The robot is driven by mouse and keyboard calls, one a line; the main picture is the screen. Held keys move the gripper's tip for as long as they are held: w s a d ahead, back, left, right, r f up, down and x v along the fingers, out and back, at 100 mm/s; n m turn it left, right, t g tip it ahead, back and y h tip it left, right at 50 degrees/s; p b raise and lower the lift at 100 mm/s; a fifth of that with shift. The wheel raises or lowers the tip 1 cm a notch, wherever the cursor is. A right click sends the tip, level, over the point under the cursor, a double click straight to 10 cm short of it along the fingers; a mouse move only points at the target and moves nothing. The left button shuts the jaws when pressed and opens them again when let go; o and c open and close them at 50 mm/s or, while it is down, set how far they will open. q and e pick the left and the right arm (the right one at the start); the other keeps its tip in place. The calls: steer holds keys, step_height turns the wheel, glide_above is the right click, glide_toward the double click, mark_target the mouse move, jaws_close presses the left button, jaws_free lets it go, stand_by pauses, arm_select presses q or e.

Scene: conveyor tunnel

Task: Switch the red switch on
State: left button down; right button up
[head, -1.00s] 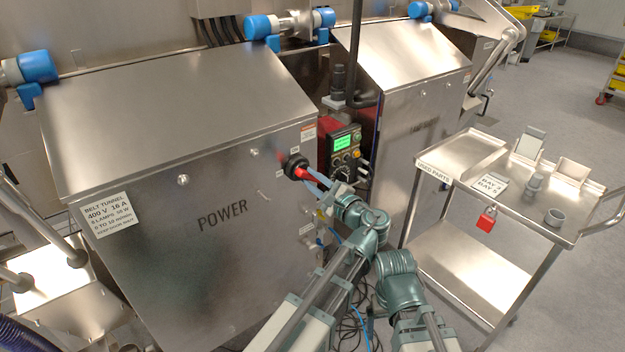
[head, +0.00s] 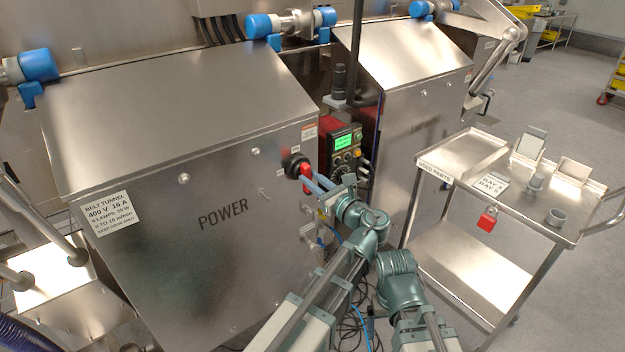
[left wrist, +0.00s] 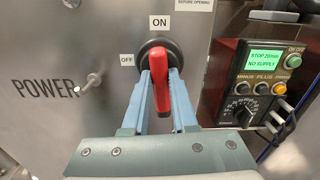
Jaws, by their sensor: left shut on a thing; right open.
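The red switch (head: 306,182) is a red handle on a black round base, on the slanted steel front of the POWER cabinet (head: 150,240). In the left wrist view the red handle (left wrist: 161,82) stands upright, in line with the ON label (left wrist: 159,22); the OFF label (left wrist: 127,60) is to its left. My left gripper (left wrist: 161,88) is shut on the handle, with one blue finger on each side of it. It also shows in the head view (head: 317,182).
A red control box (head: 345,145) with a lit green display is right of the switch; the display reads "STOP 20min NO SUPPLY". A small metal toggle (left wrist: 92,80) is left of the switch. A steel cart (head: 455,182) with a red padlock (head: 487,220) stands at right.

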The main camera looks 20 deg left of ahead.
arm_select(q)
steer(key=shift+m, duration=0.6)
steer(key=c, duration=0.7)
jaws_free()
steer(key=shift+s, duration=0.1)
arm_select(e)
steer(key=shift+d, duration=0.1)
